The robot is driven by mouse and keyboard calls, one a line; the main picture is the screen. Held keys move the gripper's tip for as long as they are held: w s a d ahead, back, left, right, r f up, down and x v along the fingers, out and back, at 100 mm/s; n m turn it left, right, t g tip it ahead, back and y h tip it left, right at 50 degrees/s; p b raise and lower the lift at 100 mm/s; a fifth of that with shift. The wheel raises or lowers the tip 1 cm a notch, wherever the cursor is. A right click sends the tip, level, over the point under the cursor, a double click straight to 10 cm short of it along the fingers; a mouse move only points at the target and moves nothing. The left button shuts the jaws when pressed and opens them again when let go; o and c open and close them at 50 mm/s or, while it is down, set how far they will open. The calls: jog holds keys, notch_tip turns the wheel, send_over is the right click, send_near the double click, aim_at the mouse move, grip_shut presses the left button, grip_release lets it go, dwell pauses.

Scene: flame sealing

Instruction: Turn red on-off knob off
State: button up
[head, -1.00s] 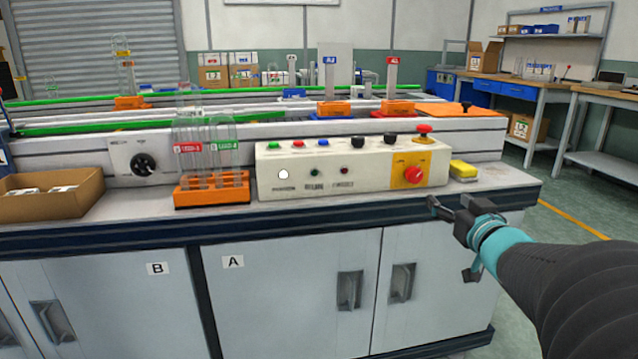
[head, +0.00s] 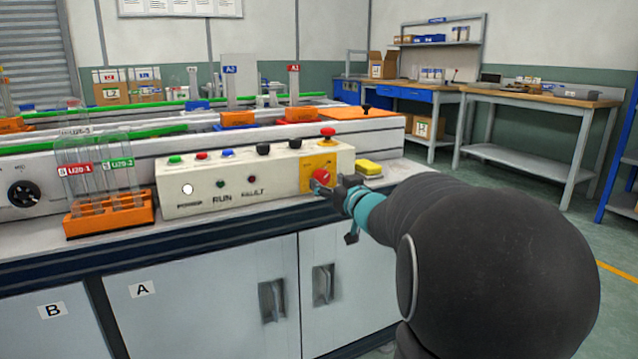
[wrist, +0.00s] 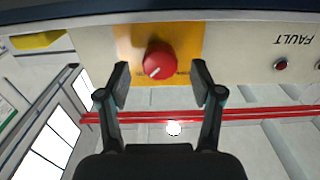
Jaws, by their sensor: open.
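The red knob (head: 321,178) sits on a yellow plate (head: 308,162) at the right end of the front of the cream control box (head: 240,196). In the wrist view the knob (wrist: 159,60) is round with a pale pointer line directed to the lower left. My gripper (head: 326,188) is at the knob in the head view and partly hides it. In the wrist view my gripper (wrist: 160,88) is open, with one finger on each side of the knob and a gap on both sides. Small labels on the plate are too blurred to read.
A red mushroom button (head: 327,134) stands on top of the box above the knob. A yellow block (head: 368,168) lies right of the box. An orange rack with tubes (head: 108,216) stands at its left. Open floor lies to the right.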

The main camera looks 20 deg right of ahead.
jog(key=shift+w, duration=0.9)
jog(key=c, duration=1.1)
jog(key=shift+c, duration=0.2)
